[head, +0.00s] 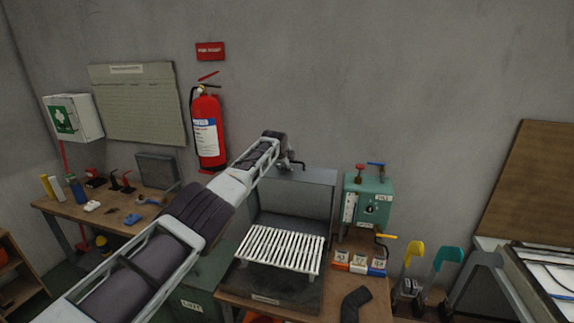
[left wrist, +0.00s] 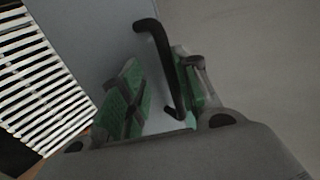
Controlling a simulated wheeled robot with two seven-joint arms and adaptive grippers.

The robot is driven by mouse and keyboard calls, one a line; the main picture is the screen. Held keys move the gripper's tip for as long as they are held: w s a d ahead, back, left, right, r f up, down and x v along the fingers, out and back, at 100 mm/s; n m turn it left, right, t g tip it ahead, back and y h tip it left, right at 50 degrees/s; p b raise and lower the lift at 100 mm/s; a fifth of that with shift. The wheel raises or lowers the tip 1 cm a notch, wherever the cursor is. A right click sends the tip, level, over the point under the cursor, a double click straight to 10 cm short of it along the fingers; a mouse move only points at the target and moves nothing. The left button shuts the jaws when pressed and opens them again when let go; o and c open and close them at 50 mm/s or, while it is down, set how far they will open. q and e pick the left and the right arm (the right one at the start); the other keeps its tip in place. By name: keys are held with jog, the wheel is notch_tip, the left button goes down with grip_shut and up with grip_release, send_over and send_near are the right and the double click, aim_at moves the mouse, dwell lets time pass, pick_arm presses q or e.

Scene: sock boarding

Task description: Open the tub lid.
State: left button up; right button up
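The tub (head: 262,288) is a dark box on the bench with a white slatted rack (head: 281,248) over its opening. Its grey lid (head: 300,205) stands raised behind the rack, near upright. My left gripper (head: 297,165) is at the lid's top edge. In the left wrist view, the black bar handle (left wrist: 160,50) on the lid runs between the green-padded fingers of my left gripper (left wrist: 160,82). A gap shows between the left finger and the bar; the bar is close to the right finger, and contact is unclear. The right gripper is out of view.
A green control box (head: 368,205) stands right of the tub, with small numbered blocks (head: 359,262) before it. A dark bent piece (head: 354,303) lies at the front right. A red extinguisher (head: 207,130) hangs on the wall behind my left arm.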

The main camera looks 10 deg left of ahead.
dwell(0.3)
pick_arm(q)
jog(key=shift+s+a+r, duration=0.1)
jog(key=shift+r, duration=0.1)
jog(key=shift+s+r, duration=0.25)
jog(key=shift+r, duration=0.1)
jog(key=shift+s+r, duration=0.4)
jog(key=shift+s, duration=0.35)
jog(key=v, duration=0.9)
dwell(0.7)
